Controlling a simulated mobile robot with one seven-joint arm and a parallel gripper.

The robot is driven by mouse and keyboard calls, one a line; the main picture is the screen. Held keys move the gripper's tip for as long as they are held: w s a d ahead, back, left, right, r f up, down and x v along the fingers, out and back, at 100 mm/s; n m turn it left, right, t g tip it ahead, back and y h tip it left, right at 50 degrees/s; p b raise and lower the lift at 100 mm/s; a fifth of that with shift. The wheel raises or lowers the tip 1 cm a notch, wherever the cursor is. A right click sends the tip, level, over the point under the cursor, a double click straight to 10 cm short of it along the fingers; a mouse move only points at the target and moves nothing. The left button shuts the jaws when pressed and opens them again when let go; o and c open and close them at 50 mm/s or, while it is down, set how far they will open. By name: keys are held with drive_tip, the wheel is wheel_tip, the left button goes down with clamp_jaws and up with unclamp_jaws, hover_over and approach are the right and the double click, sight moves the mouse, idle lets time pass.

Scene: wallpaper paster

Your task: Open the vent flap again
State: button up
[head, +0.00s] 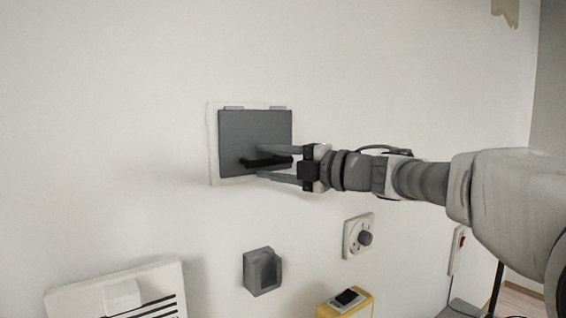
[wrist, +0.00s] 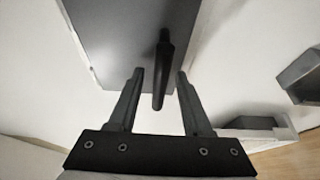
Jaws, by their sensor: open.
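The vent flap (head: 240,130) is a dark grey plate in a white frame (head: 214,150) on the wall, with hinge tabs at its top edge. It hangs down over the frame and looks shut or nearly so. A black bar handle (head: 250,163) sticks out near its lower edge. My gripper (head: 258,163) is open, with one finger above and one below the handle in the head view. In the wrist view the handle (wrist: 162,65) stands between the two fingertips (wrist: 160,75), with gaps at both sides. The flap (wrist: 115,40) fills the upper left there.
Below on the wall are a dark grey holder (head: 262,272), a white plate with a round knob (head: 358,237) and a white louvred unit (head: 115,295). A yellow box (head: 345,302) stands at the bottom. The wall left of and above the flap is clear.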

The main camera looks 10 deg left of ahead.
clamp_jaws()
idle(1.4)
